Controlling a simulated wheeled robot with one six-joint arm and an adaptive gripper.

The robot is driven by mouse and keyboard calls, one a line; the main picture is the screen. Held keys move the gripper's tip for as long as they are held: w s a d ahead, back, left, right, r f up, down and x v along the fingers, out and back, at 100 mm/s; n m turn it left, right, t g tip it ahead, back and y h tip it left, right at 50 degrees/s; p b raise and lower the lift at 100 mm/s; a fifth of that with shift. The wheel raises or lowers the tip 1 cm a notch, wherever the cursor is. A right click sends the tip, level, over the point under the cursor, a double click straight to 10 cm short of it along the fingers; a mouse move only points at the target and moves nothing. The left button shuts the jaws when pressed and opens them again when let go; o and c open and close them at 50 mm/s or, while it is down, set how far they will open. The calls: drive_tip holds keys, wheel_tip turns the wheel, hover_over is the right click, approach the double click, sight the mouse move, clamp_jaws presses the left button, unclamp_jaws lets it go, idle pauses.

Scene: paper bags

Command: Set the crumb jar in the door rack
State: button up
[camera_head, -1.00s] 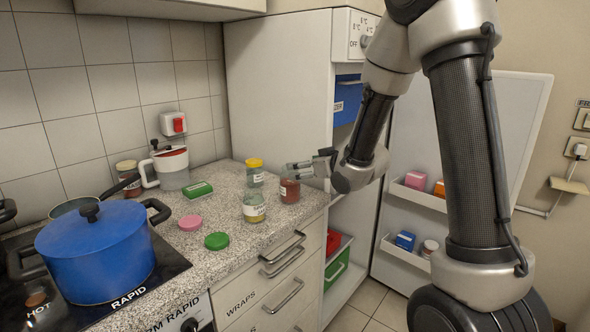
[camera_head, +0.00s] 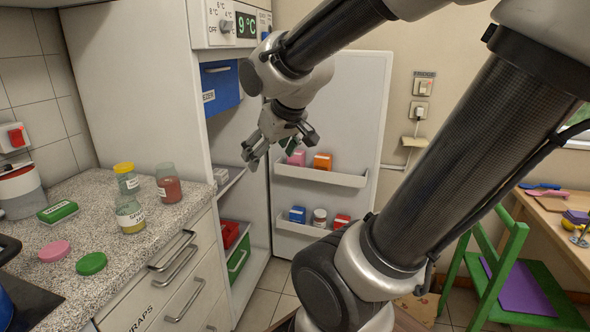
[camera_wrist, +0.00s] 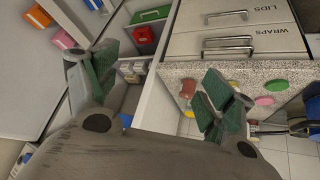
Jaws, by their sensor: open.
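Three glass jars stand on the speckled counter (camera_head: 105,225): one with a yellow lid (camera_head: 127,180), one with reddish contents (camera_head: 168,184) and one with yellowish contents (camera_head: 130,216). Their labels are too small to read, so I cannot tell which is the crumb jar. The open fridge door carries an upper rack (camera_head: 320,177) and a lower rack (camera_head: 300,227). My gripper (camera_head: 283,148) is open and empty in front of the fridge opening, by the upper rack. Its green-padded fingers stand wide apart in the wrist view (camera_wrist: 155,95).
A pink box (camera_head: 297,158) and an orange box (camera_head: 322,162) sit in the upper rack. A blue box (camera_head: 297,214), small jar (camera_head: 320,217) and red box (camera_head: 341,221) share the lower one. A green chair (camera_head: 500,275) stands right. Pink and green lids lie on the counter.

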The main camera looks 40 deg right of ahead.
drive_tip(key=s+a+g, duration=0.1)
drive_tip(key=s+g, duration=0.1)
drive_tip(key=s, duration=0.9)
drive_tip(key=shift+s+a+g+y, duration=0.2)
drive_tip(key=shift+g+y, duration=0.2)
drive_tip(key=shift+o, duration=0.4)
